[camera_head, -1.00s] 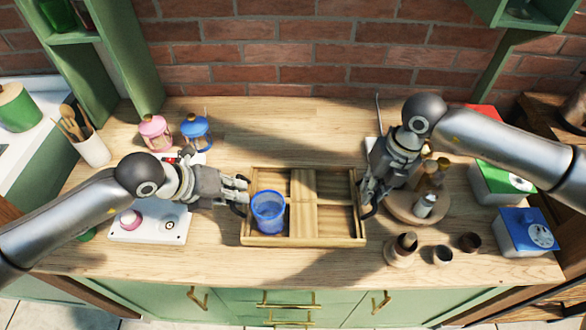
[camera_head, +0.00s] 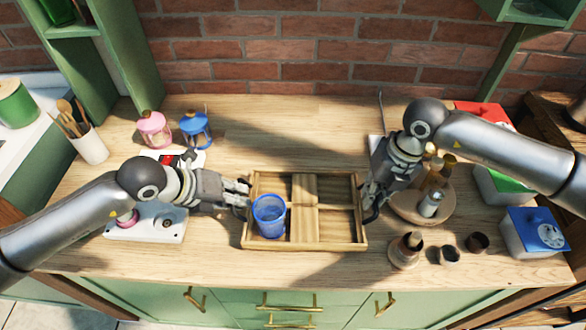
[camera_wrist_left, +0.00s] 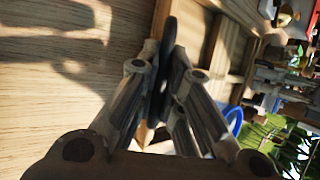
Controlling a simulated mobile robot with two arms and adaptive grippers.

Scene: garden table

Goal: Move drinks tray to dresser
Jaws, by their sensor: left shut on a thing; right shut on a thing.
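The wooden tray (camera_head: 302,246) with dividers is at the middle of the counter. A blue translucent cup (camera_head: 269,216) stands in its front left compartment; the other compartments look empty. My left gripper (camera_head: 246,199) is shut on the tray's left wall. In the left wrist view its fingers (camera_wrist_left: 167,90) close around the tray's wall (camera_wrist_left: 206,62), with part of the blue cup (camera_wrist_left: 235,122) beyond. My right gripper (camera_head: 366,203) is shut on the tray's right wall, its fingertips partly hidden. I cannot tell whether the tray is lifted off the counter.
Right of the tray are a round wooden stand (camera_head: 409,205) with bottles, small dark cups (camera_head: 449,255) and a blue box (camera_head: 535,232). A white appliance (camera_head: 145,228) lies under my left arm. Pink (camera_head: 154,129) and blue (camera_head: 195,128) jars stand behind it. Counter behind the tray is clear.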

